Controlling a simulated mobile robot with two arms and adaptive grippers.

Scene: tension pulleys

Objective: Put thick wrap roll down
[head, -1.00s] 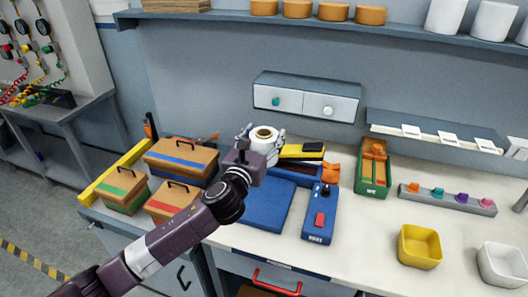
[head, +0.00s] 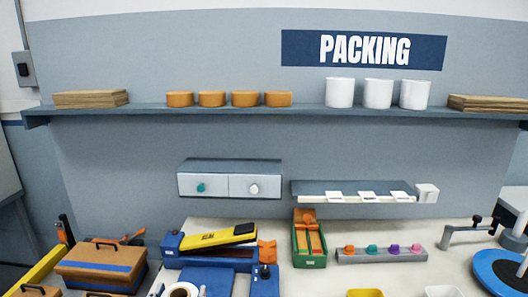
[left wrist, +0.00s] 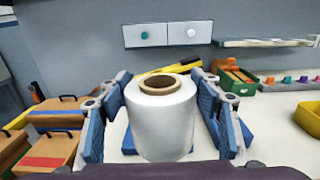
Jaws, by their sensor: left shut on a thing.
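A thick white wrap roll (left wrist: 160,118) with a brown core stands upright between the fingers of my left gripper (left wrist: 162,112) in the left wrist view. The gripper is shut on it, with a blue-padded finger on each side. Its lower end is hidden by the gripper's body, so I cannot tell whether it touches anything below. In the head view only the top of the roll (head: 183,290) shows at the bottom edge, in front of the blue mat (head: 212,277). Three white rolls (head: 378,94) stand on the upper shelf. My right gripper is not in view.
A blue device with a yellow and black top (head: 217,237) stands behind the roll. Toolboxes (head: 100,265) are at left. A green-and-orange holder (head: 309,240) and a grey peg rack (head: 375,254) are at right. Two drawers (head: 229,185) hang above the bench.

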